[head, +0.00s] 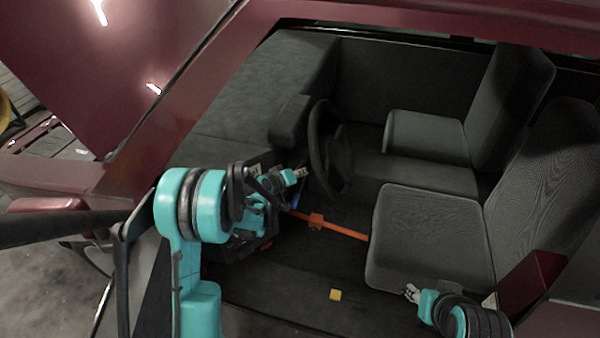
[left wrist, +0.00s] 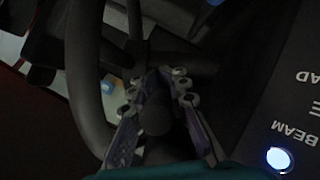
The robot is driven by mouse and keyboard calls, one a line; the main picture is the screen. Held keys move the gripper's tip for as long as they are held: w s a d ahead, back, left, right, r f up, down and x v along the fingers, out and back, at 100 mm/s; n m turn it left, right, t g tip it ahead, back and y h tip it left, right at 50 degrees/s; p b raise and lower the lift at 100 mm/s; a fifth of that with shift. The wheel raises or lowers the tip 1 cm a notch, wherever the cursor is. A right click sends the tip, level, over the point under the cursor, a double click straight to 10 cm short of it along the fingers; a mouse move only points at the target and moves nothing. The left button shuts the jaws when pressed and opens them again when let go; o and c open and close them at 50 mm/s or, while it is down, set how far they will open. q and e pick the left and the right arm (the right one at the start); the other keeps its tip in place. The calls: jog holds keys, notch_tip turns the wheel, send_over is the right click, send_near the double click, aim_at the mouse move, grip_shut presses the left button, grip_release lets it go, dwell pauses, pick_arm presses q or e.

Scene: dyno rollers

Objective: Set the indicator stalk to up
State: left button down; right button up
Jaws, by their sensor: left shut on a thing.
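The indicator stalk (left wrist: 156,118) shows in the left wrist view as a dark rod with a rounded end between my left fingers. My left gripper (left wrist: 157,88) is shut on it, one finger on each side. In the head view my left gripper (head: 301,172) is just left of the steering wheel (head: 329,150), and the stalk cannot be made out there. The wheel's rim also shows in the left wrist view (left wrist: 82,70). My right gripper (head: 411,293) is low at the right, by the near seat, away from the wheel; its opening is too small to judge.
The near seat (head: 430,235) and far seat (head: 425,138) stand right of the wheel. An orange bar (head: 340,231) crosses the floor area. A small yellow block (head: 335,295) lies on the floor. A dark panel marked BEAM (left wrist: 295,115) has a lit round button (left wrist: 278,158).

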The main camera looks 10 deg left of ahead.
pick_arm(q)
jog(key=shift+w+r+g+p, duration=0.15)
jog(key=shift+r+g+p, duration=0.2)
jog(key=shift+r+g, duration=0.25)
jog(key=c, duration=1.4)
grip_release()
jog(key=v, duration=1.2)
jog(key=shift+d, duration=0.1)
jog(key=shift+f, duration=0.1)
